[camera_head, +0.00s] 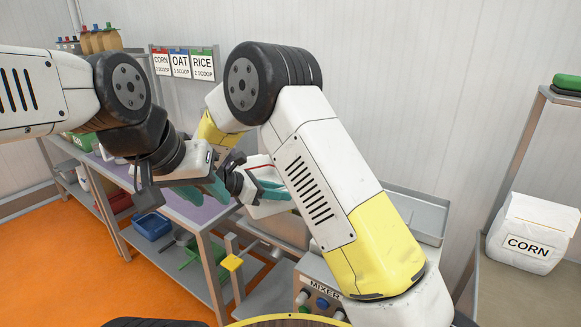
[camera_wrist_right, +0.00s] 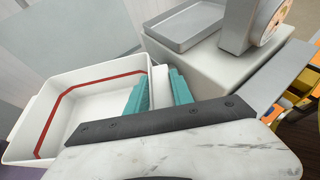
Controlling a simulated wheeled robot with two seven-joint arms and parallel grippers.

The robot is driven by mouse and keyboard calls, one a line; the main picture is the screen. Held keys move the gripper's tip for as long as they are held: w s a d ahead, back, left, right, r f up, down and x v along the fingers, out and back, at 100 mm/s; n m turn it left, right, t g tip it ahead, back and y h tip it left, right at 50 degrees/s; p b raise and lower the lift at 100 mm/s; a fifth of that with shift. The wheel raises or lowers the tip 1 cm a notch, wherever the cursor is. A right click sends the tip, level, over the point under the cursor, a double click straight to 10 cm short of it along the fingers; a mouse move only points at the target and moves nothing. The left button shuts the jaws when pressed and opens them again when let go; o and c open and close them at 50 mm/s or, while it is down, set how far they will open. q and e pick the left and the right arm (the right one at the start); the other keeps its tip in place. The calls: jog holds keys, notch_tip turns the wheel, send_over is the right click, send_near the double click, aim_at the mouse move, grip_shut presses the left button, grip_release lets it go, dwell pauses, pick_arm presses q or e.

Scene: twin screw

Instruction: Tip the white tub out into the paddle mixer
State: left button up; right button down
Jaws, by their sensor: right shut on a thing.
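The white tub (camera_wrist_right: 88,98) shows in the right wrist view, with a red line around its inside. The visible part of its inside looks bare. My right gripper (camera_wrist_right: 158,92) has its teal fingers shut on the tub's near wall. In the head view the tub (camera_head: 266,207) is partly hidden by my right gripper (camera_head: 258,190) and arm. My left gripper (camera_head: 216,190) is close by on the left; I cannot tell whether its fingers are apart or touch anything. The mixer (camera_head: 325,287) has a labelled front with knobs, and my right arm covers much of it.
A purple-topped bench (camera_head: 185,205) stands at the left, with a blue bin (camera_head: 152,225) on its lower shelf. CORN, OAT and RICE cards (camera_head: 180,63) hang on the wall. A grey tray (camera_head: 420,213) lies behind my right arm. A CORN bag (camera_head: 533,233) stands at the right.

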jog(key=shift+r, duration=0.1)
dwell(0.3)
jog(key=shift+r, duration=1.45)
